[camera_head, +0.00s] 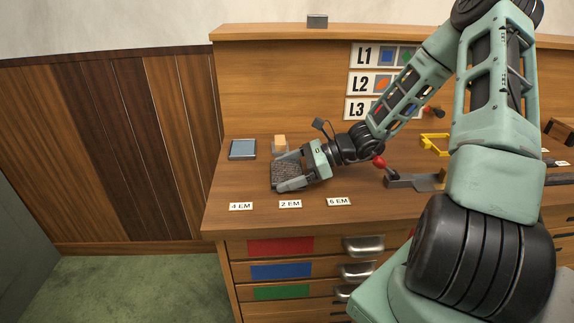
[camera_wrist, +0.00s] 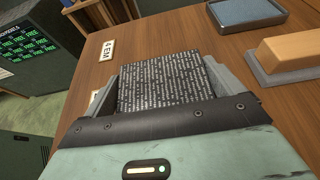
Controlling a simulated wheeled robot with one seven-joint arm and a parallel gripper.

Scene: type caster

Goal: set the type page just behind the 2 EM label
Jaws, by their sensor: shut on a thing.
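The type page (camera_head: 286,172) is a dark block with rows of small raised letters. My gripper (camera_head: 279,172) is shut on it, with a finger on each side. In the wrist view the type page (camera_wrist: 165,85) fills the space between the fingers. The 2 EM label (camera_head: 290,204) is on the bench top, just in front of the gripper and page. In the wrist view a mostly hidden white label shows by the left finger. I cannot tell whether the page touches the bench.
The 4 EM label (camera_head: 241,206) is to the left and the 6 EM label (camera_head: 338,201) to the right. A blue-grey tray (camera_head: 242,149) and a tan block (camera_head: 279,142) on a grey base stand behind. A red-knobbed tool (camera_head: 410,180) lies to the right.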

